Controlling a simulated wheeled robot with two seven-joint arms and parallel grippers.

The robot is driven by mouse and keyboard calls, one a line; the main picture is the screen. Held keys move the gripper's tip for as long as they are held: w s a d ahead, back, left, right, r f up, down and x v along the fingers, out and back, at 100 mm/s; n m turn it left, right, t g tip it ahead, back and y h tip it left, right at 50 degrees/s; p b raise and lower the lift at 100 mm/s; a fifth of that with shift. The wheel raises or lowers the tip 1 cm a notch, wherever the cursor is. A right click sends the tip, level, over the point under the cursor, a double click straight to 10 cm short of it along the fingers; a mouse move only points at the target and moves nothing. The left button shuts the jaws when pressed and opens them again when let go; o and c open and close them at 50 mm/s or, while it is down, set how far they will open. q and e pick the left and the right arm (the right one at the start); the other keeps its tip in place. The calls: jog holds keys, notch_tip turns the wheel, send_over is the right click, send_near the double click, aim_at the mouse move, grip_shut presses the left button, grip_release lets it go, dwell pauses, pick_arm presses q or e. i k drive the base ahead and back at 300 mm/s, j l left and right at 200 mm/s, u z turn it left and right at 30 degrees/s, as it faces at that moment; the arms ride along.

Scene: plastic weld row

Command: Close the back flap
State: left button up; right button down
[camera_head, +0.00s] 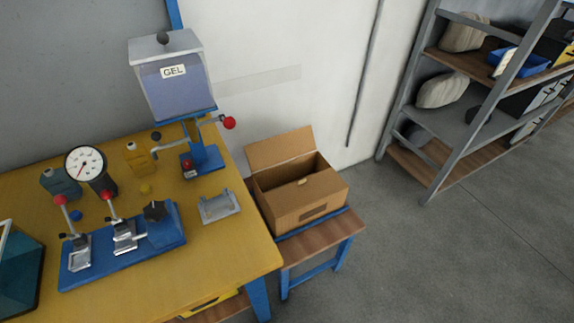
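An open brown cardboard box (305,213) sits on a small wooden-topped stand with blue legs (328,240), just right of the yellow table. Its back flap (281,149) stands up and leans back from the far rim, toward the white wall. Neither of my grippers is in view.
The yellow table (222,262) holds a GEL dispenser (173,85) with a red-knobbed lever, a gauge (86,165), small bottles and a blue clamp fixture (122,255). Metal shelving (470,110) stands at right. The grey floor (430,260) right of the stand is clear.

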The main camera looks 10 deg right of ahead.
aim_at(281, 148)
jog(key=l+u, duration=0.35)
jog(key=l, duration=0.35)
jog(key=l+u, duration=0.35)
jog(key=l, duration=0.4)
jog(key=k+l+u, duration=0.1)
jog(key=l+u, duration=0.3)
jog(key=l, duration=0.3)
jog(key=i+l+u, duration=0.15)
jog(key=l+u, duration=0.2)
jog(key=l, duration=0.3)
jog(key=l+u, duration=0.4)
jog(key=l, duration=0.3)
jog(key=l+u, duration=0.35)
jog(key=l, duration=0.3)
